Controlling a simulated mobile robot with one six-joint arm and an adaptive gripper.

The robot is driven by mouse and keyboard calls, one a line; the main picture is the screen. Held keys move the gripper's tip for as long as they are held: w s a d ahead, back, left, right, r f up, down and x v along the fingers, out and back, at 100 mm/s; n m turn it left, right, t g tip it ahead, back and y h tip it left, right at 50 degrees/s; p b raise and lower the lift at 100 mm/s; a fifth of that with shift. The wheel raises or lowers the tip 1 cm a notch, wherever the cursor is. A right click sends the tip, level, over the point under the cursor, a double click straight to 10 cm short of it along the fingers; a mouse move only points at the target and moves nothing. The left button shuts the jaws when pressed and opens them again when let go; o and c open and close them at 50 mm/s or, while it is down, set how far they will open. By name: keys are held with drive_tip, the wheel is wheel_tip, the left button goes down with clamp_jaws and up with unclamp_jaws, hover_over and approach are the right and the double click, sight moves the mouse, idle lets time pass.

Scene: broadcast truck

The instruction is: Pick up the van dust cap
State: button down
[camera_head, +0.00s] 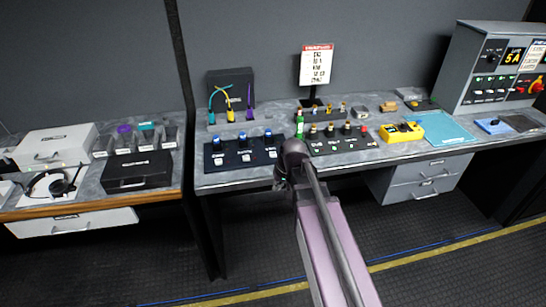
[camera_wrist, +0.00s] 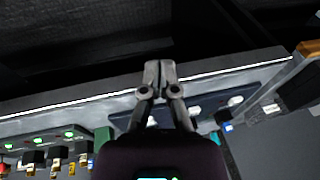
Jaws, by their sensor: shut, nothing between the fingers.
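I cannot tell which of the small parts is the van dust cap. Small capped connectors stand in a row on a dark panel (camera_head: 345,146) in the middle of the desk, and they also show at the lower left of the wrist view (camera_wrist: 55,160). A green upright piece (camera_head: 299,127) stands at that panel's left end; a green block (camera_wrist: 103,135) shows in the wrist view. My gripper (camera_wrist: 160,66) is shut and empty, its fingertips together over the desk's front edge. In the head view my wrist hides part of the panel's left end.
A panel with blue-topped knobs (camera_head: 243,151) lies left of my arm. A yellow device (camera_head: 402,132), a teal mat (camera_head: 447,128) and a grey control cabinet (camera_head: 490,65) are to the right. A sign (camera_head: 316,66) stands behind. A dark post (camera_head: 184,90) separates the left desk.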

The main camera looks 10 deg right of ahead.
drive_tip(key=s+d+g+h, duration=0.1)
drive_tip(key=s+g+h, duration=0.1)
drive_tip(key=s, duration=0.9)
drive_tip(key=shift+f, duration=0.4)
drive_tip(key=c, duration=0.6)
unclamp_jaws()
drive_tip(key=shift+a, duration=0.1)
